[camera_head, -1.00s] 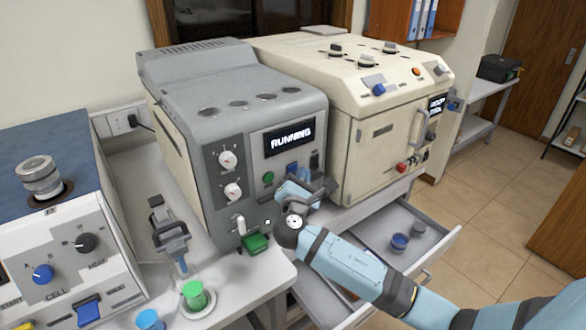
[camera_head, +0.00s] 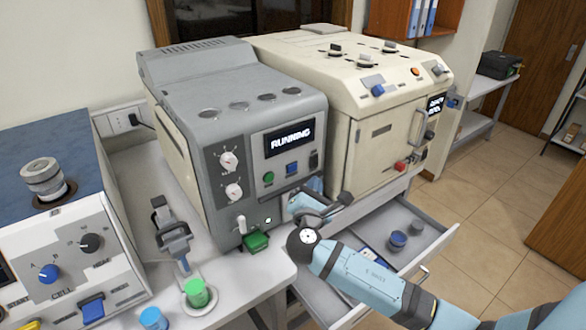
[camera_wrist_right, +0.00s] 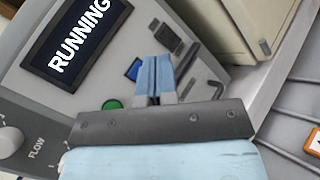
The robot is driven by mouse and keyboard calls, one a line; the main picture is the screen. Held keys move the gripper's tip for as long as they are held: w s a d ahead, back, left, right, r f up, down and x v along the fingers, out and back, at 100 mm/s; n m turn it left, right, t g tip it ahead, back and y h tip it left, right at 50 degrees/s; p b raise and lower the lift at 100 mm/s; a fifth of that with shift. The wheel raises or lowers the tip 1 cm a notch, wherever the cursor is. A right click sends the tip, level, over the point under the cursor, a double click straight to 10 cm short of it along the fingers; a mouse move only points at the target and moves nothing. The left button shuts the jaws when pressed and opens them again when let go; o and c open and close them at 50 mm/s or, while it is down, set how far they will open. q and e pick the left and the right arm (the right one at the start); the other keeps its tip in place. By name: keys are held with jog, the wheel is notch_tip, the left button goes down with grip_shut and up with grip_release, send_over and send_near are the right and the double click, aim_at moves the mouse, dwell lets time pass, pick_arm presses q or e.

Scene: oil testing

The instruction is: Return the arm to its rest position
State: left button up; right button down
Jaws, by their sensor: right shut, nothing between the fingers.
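My right arm (camera_head: 360,277) comes in from the lower right in the head view. My right gripper (camera_head: 312,187) is in front of the lower right part of the grey machine (camera_head: 225,150), whose screen reads RUNNING. The wrist partly hides it. In the right wrist view the gripper's fingers (camera_wrist_right: 155,78) are together and empty, in front of the machine's panel, with the green button (camera_wrist_right: 112,104) and blue button (camera_wrist_right: 134,69) just to their left. My left gripper does not show in the head view.
A cream machine (camera_head: 370,130) stands right of the grey one. An open drawer (camera_head: 430,245) below holds small dark containers (camera_head: 398,240), close to my right arm. A white tester (camera_head: 70,260) stands at left. Green (camera_head: 196,293) and blue (camera_head: 152,318) cups stand on the bench's front part.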

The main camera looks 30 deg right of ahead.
dwell(0.3)
jog(key=s+a+f+m+g+y+p, duration=0.1)
jog(key=s+a+f+m+g+y, duration=0.15)
jog(key=s+a+f+y, duration=0.55)
jog(key=s+a+f+m+g+y+p, duration=0.1)
jog(key=s+a+f+m+y, duration=0.2)
jog(key=f, duration=0.8)
jog(key=s+a+f+m+y, duration=0.2)
jog(key=s+a+m, duration=0.1)
jog(key=s+m, duration=0.3)
jog(key=s+a+f+m+y, duration=0.2)
jog(key=s+m+y, duration=0.1)
jog(key=s+m, duration=0.3)
jog(key=shift+s+a+f, duration=0.3)
jog(key=shift+s+a, duration=0.1)
jog(key=shift+s, duration=0.55)
